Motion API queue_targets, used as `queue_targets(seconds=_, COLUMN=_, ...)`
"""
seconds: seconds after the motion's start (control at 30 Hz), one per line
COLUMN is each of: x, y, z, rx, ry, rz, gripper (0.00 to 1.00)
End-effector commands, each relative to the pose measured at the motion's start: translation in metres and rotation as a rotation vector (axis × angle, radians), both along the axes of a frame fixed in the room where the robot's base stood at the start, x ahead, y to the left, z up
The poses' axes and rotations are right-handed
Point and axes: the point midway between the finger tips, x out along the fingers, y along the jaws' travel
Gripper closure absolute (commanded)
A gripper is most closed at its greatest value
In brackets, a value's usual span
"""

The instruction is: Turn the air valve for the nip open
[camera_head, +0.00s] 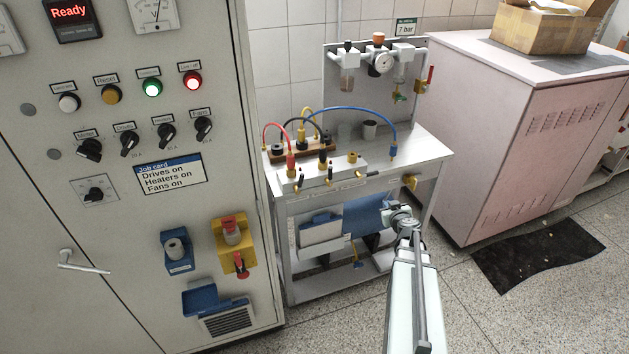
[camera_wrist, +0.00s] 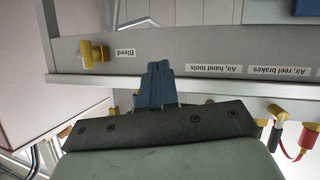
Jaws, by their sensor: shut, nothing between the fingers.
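My gripper shows in the wrist view as blue fingers (camera_wrist: 158,70) closed together with nothing between them. The fingers are in front of the bench's labelled front edge, right of the yellow valve (camera_wrist: 94,54) marked "Bleed". That valve also shows in the head view (camera_head: 409,182) at the bench's right front corner. Several small valves with yellow or black handles sit on the bench-top manifold (camera_head: 322,173). A yellow valve with a red lever (camera_head: 425,80) is at the right of the back panel. No readable label says nip, so I cannot tell which valve is the nip's.
The bench (camera_head: 424,142) carries red, black, yellow and blue hoses. Upside-down labels in the wrist view read "Air, hand tools" and "Air, reel brakes". A control cabinet (camera_head: 130,235) stands left, a pink cabinet (camera_head: 500,140) right. A dark mat (camera_head: 540,255) lies on the floor.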

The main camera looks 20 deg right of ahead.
Motion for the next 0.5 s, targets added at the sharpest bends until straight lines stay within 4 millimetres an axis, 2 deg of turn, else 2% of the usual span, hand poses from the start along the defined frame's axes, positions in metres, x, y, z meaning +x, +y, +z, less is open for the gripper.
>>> queue_targets(seconds=0.1, x=0.011, y=0.038, z=0.013, rx=0.390, ry=-0.130, rz=0.052, gripper=1.00)
queue_targets(seconds=0.23, x=0.016, y=0.075, z=0.038, rx=0.800, ry=-0.233, rz=0.128, gripper=1.00)
queue_targets(seconds=0.37, x=0.013, y=0.105, z=0.067, rx=1.173, ry=-0.281, rz=0.217, gripper=1.00)
queue_targets(seconds=0.5, x=0.003, y=0.131, z=0.093, rx=1.516, ry=-0.250, rz=0.313, gripper=1.00)
